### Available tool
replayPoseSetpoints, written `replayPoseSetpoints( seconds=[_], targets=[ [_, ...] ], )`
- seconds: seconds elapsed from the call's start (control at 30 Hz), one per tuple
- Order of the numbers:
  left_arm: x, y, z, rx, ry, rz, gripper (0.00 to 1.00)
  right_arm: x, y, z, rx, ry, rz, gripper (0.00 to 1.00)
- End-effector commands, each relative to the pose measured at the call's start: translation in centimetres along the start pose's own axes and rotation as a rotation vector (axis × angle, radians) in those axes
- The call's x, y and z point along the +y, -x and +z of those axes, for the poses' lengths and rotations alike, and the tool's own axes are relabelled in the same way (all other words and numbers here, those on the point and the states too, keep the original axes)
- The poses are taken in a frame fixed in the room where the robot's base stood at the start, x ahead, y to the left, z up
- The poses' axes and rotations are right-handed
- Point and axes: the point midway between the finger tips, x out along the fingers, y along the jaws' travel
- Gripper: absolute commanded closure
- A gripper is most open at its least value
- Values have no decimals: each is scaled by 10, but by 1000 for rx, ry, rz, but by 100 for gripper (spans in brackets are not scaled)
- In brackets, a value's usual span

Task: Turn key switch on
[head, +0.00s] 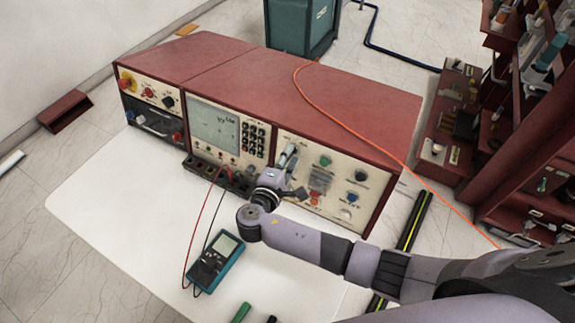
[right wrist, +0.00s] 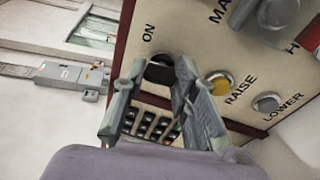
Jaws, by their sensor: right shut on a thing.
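The key switch (right wrist: 160,69) is a dark round piece on the cream panel, with the label ON beside it in the right wrist view. My right gripper (right wrist: 155,75) is at the switch, its grey fingers closed on it from both sides. The fingers hide much of the switch, so its turn angle cannot be told. In the head view my right gripper (head: 288,158) is at the left part of the right-hand panel (head: 300,208) of the red console (head: 300,85) and covers the switch there. My left gripper is in neither view.
In the right wrist view, a yellow button (right wrist: 221,82) marked RAISE and a grey button (right wrist: 267,103) marked LOWER sit close by. A teal meter (head: 216,262) with red and black leads lies on the white table (head: 110,215). An orange cable (head: 345,125) crosses the console top.

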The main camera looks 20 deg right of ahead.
Motion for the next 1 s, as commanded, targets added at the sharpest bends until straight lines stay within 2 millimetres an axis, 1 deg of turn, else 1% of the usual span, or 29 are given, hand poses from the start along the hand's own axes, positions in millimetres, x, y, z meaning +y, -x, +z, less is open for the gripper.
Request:
replayPoseSetpoints(
  seconds=[0.03, 0.27, 0.6, 0.8, 1.0],
  targets=[
    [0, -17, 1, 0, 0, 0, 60, -10, -1, 0, -6, -48, 2, 100],
    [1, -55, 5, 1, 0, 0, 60, -12, -1, -1, -23, -264, 33, 100],
    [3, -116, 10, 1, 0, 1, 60, -13, -1, -2, -50, -574, 76, 100],
    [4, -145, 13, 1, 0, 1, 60, -12, -1, -3, -61, -722, 97, 100],
    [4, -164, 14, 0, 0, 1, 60, -9, -1, -3, -69, -824, 112, 100]
  ],
)
